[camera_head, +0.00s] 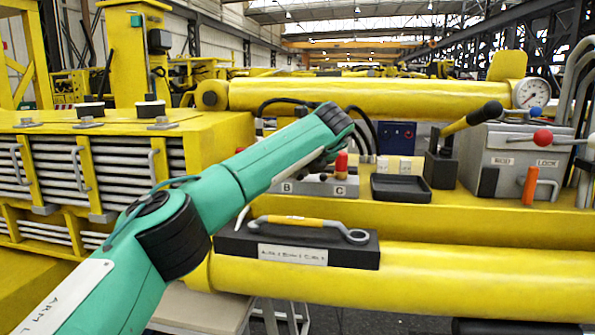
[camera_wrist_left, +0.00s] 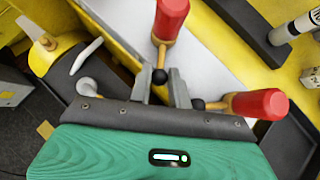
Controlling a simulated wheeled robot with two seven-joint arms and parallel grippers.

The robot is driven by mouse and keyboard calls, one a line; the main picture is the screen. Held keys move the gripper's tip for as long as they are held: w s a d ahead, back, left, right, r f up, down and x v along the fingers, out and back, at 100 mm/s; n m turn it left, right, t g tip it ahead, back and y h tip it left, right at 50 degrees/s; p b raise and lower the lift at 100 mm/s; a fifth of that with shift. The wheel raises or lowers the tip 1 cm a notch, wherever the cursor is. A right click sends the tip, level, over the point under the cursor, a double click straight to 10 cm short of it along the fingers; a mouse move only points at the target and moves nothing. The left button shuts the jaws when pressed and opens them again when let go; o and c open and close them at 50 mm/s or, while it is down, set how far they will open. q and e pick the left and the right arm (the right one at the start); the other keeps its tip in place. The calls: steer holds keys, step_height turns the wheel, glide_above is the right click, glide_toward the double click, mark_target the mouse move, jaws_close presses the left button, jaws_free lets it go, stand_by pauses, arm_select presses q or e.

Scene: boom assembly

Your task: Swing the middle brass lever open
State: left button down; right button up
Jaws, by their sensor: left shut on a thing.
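Two brass levers with red handles show in the left wrist view. One (camera_wrist_left: 172,18) points up and away from my left gripper (camera_wrist_left: 163,88), its stem running down between the fingers. The other (camera_wrist_left: 258,104) lies out to the right, its stem ending at a black ball. My gripper is shut on the first lever. In the head view, a red handle (camera_head: 341,163) stands above the grey valve block (camera_head: 318,189) marked B and C. My left forearm and wrist hide part of the block and most of the gripper there. I cannot tell which lever is the middle one.
A black tray (camera_head: 401,188) sits right of the block. A yellow-handled wrench (camera_head: 300,222) lies on a black holder in front. A yellow-and-black lever (camera_head: 470,118) and a grey box (camera_head: 518,160) stand further right. Large yellow cylinders run behind and in front.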

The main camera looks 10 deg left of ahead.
arm_select(q)
steer(key=shift+w+d+r+n+g+y+p, duration=0.15)
steer(key=shift+d+n+g+y+p, duration=0.1)
steer(key=shift+n, duration=0.15)
steer(key=shift+w+d+f+n+g+y+p, duration=0.15)
steer(key=shift+n+y, duration=0.1)
steer(key=shift+n, duration=0.15)
arm_select(e)
steer(key=shift+w+d+r, duration=0.35)
steer(key=shift+r, duration=0.2)
steer(key=shift+d, duration=0.15)
arm_select(q)
steer(key=c, duration=1.3)
jaws_free()
steer(key=shift+w, duration=0.1)
steer(key=shift+d, duration=0.1)
steer(key=b+v, duration=0.2)
steer(key=v, duration=1.1)
steer(key=shift+d+r+b, duration=0.25)
steer(key=shift+b, duration=0.15)
arm_select(e)
step_height(320, 180, down, 3)
steer(key=shift+r, duration=0.1)
